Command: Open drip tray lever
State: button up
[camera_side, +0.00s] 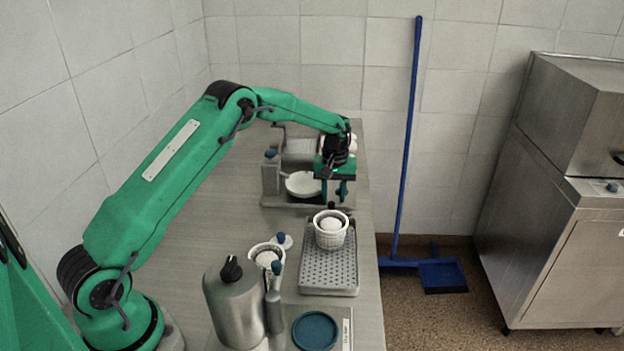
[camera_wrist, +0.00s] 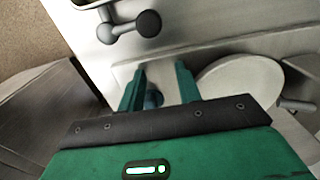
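The perforated drip tray (camera_side: 314,279) lies on the bench in the side view, with a white basket (camera_side: 331,240) standing on it. A small dark lever knob (camera_side: 332,206) shows behind the basket, just below my gripper (camera_side: 334,194). In the wrist view a dark lever with round ends (camera_wrist: 128,25) lies ahead of my gripper (camera_wrist: 160,68), on a smooth metal surface. The two green fingers are apart. A dark blue knob (camera_wrist: 153,99) shows low between them; I cannot tell whether they touch it. Which knob is the tray lever is unclear.
A white bowl (camera_side: 302,185) sits left of my gripper. Another basket (camera_side: 265,255) with a white ball, a steel canister (camera_side: 236,304) and a blue disc (camera_side: 315,331) stand nearer the camera. The bench ends on the right, above the floor.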

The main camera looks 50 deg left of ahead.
jog(key=shift+w+a, duration=0.1)
jog(key=shift+w, duration=0.05)
jog(key=shift+w+a, duration=0.25)
jog(key=shift+w, duration=0.05)
jog(key=shift+w+a, duration=0.1)
jog(key=shift+w, duration=0.05)
dwell(0.3)
